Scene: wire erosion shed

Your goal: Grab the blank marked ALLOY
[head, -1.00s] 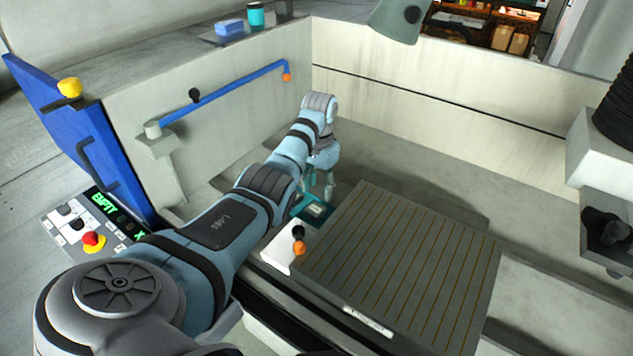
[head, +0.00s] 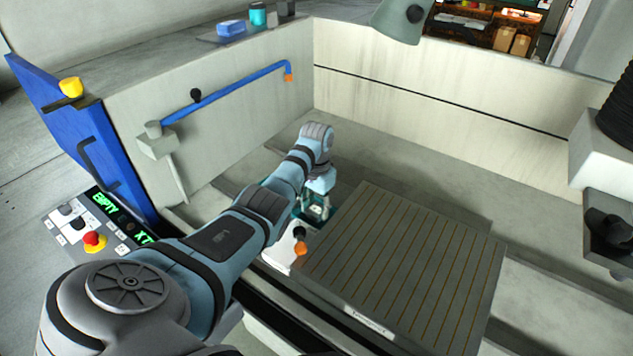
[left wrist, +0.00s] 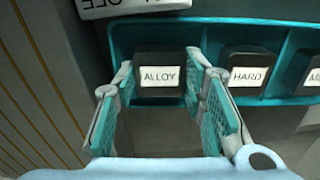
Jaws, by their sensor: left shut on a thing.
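The blank marked ALLOY (left wrist: 160,77) is a dark block with a white label. It sits in a teal tray (left wrist: 225,27), seen in the left wrist view. My left gripper (left wrist: 161,88) is shut on it, with one finger on each side. In the head view my left gripper (head: 315,212) is low beside the slotted plate and hides most of the tray. A dark blank marked HARD (left wrist: 248,75) sits to the right of ALLOY. Another blank (left wrist: 312,76) is cut off at the right edge. My right gripper is not in view.
A slotted plate (head: 400,262) lies right of my left gripper. A lever with an orange knob (head: 300,248) stands close to it. Pale tank walls (head: 440,105) rise behind, and a blue rail (head: 232,90) runs along the left wall. A control panel (head: 75,222) is at left.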

